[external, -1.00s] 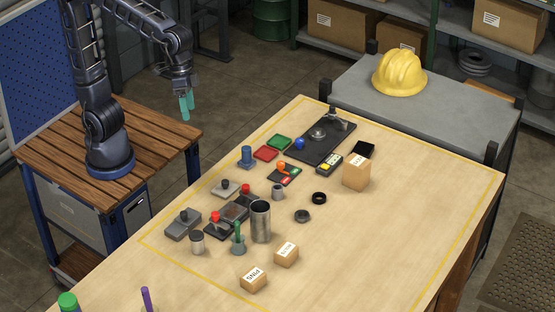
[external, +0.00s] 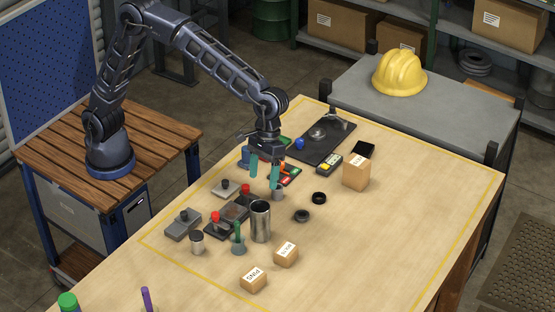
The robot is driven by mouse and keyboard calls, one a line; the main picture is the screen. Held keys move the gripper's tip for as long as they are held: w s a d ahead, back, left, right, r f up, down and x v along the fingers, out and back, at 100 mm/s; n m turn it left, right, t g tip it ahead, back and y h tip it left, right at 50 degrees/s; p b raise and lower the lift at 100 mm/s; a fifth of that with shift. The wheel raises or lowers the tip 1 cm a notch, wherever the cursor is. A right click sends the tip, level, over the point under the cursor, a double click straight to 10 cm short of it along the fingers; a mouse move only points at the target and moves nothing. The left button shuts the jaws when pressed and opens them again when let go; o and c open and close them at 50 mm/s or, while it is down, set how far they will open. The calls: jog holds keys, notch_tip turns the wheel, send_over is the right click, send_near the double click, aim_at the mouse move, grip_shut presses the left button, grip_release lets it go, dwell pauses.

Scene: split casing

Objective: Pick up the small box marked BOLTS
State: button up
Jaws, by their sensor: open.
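Two small cardboard boxes sit near the front of the table. One reads PINS (external: 253,281). The other small box (external: 286,256), just right of and behind it, has a label too small to read surely. A taller cardboard box (external: 356,174) stands farther back on the right, its label also unreadable. I cannot tell which box is marked BOLTS. My gripper (external: 265,172) is open and empty, teal fingers pointing down above the middle parts of the table. It is behind the two small boxes and left of the taller one, apart from all three.
A steel cylinder (external: 261,222) stands just behind the small boxes, with a green-handled item in a grey cup (external: 238,243) beside it. Black rings (external: 302,216) lie to the right. Dark plates with red knobs are on the left. The table's right front is clear.

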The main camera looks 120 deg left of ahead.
aim_at(287, 249)
jog(key=w+d+f+n, duration=0.1)
jog(key=w+f, duration=0.2)
jog(key=f, duration=0.2)
jog(key=w+d+f+n, duration=0.1)
jog(key=w+f, duration=0.3)
jog(key=f, duration=0.2)
jog(key=w+f+n+h, duration=0.1)
jog(key=w+f, duration=0.2)
jog(key=f, duration=0.2)
jog(key=shift+w+d+f+n+g, duration=0.2)
jog(key=shift+d+f+n+g, duration=0.1)
jog(key=shift+d+n+g, duration=0.1)
jog(key=shift+a+x, duration=0.15)
jog(key=shift+x, duration=1.15)
jog(key=shift+a+x, duration=0.1)
jog(key=shift+x, duration=1.2)
jog(key=shift+f, duration=0.1)
jog(key=shift+c, duration=0.2)
jog(key=c, duration=1.2)
